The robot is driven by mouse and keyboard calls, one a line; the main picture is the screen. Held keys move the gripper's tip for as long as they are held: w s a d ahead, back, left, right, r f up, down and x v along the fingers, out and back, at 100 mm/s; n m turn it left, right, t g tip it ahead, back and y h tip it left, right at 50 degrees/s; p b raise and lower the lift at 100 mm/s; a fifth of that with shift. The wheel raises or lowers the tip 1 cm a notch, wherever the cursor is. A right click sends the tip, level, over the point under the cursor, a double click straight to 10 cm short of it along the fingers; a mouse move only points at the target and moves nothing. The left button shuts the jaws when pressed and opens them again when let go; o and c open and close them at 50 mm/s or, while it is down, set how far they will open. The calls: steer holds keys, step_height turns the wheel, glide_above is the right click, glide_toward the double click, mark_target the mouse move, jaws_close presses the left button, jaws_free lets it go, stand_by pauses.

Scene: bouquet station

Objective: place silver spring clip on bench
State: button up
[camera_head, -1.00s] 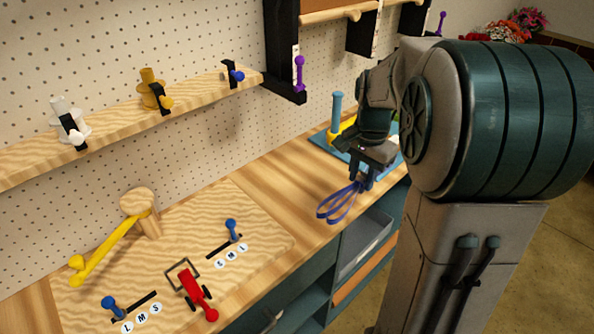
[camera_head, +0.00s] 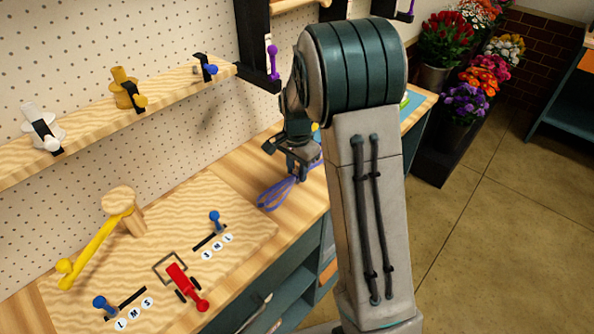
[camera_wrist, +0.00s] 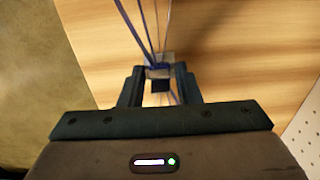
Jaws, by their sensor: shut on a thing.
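My gripper (camera_head: 294,173) is shut on the silver spring clip. The clip shows as blue-purple wire loops (camera_head: 274,194) jutting down and left from the jaws. In the wrist view, a small silver block with dark parts (camera_wrist: 158,72) sits between the fingers of my gripper (camera_wrist: 159,84), and thin blue wires run up from it. The loops are over the wooden bench (camera_head: 300,212), right of the pale board. I cannot tell whether they touch the wood. Bench wood also fills most of the wrist view (camera_wrist: 235,50).
The board (camera_head: 160,240) on the bench carries a yellow lever on a wooden post (camera_head: 122,210), blue-knobbed slots (camera_head: 215,222) and a red lever (camera_head: 182,280). A pegboard shelf (camera_head: 85,120) is behind. Flower buckets (camera_head: 440,70) stand at the far right.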

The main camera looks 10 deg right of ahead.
steer(key=shift+f, duration=0.7)
steer(key=shift+f, duration=0.1)
steer(key=shift+f, duration=0.15)
steer(key=o, duration=1)
steer(key=shift+c, duration=0.2)
steer(key=shift+r, duration=0.2)
